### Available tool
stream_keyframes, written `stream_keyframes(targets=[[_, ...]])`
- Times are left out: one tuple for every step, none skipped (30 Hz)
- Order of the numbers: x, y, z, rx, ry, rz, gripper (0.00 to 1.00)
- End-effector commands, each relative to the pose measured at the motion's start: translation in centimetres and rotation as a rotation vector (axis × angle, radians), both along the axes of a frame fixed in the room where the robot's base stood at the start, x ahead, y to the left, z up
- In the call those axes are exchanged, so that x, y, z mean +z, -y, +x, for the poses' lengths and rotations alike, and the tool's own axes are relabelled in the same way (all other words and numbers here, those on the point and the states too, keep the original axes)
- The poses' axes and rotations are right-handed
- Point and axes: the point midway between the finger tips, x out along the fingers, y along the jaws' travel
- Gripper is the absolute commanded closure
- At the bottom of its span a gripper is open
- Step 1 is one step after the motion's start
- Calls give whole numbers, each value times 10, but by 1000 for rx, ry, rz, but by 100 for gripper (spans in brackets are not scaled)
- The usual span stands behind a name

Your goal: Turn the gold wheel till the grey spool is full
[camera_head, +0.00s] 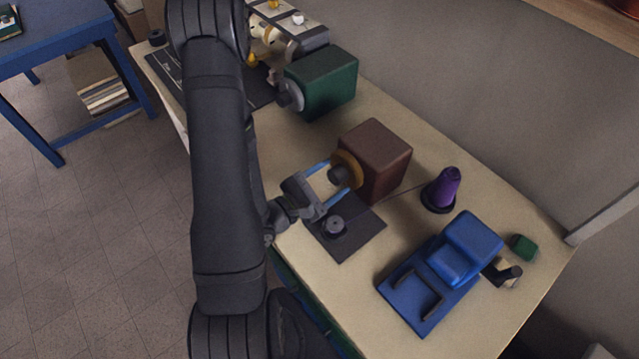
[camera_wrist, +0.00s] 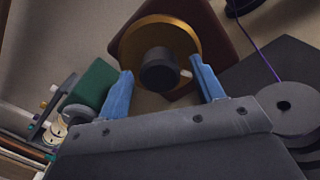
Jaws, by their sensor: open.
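The gold wheel (camera_head: 347,168) is mounted on the side of a brown box (camera_head: 380,158), with a dark knob (camera_wrist: 159,69) at its centre. My gripper (camera_head: 324,183) has two blue fingers spread apart. In the wrist view its fingers (camera_wrist: 163,85) lie to either side of the dark knob, with gaps, and nothing is held. The grey spool (camera_head: 334,226) stands on a dark mat (camera_head: 354,240) below the box, and it also shows at the right of the wrist view (camera_wrist: 292,108). I cannot tell how much thread is on it.
A purple thread cone (camera_head: 442,188) stands right of the box, and a thin thread runs from it toward the spool. A blue device (camera_head: 436,270) sits at the front right. A green box (camera_head: 322,82) with a grey knob stands behind. A small green block (camera_head: 523,246) lies at the right.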

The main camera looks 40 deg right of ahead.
Motion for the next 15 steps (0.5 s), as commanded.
stream_keyframes(targets=[[0, 0, 0, 0, 0, 0, 39], [0, 0, 0, 0, 0, 0, 39], [0, 0, 0, 0, 0, 0, 39], [0, -1, 0, 1, 0, 0, 39], [0, -2, 0, 1, 0, 0, 39], [0, -4, 0, 1, 0, 0, 39], [0, -5, 1, 1, 0, 0, 39], [0, -7, 1, 2, 0, 1, 39], [0, -11, 1, 3, -1, 2, 39], [-1, -14, 1, 3, -2, 2, 39], [-1, -17, 1, 5, -2, 2, 39], [-1, -21, 1, 5, -2, 2, 39], [0, -25, 1, 5, -2, 2, 39], [0, -28, 1, 5, -2, 2, 39], [0, -33, 1, 6, -3, 0, 39]])
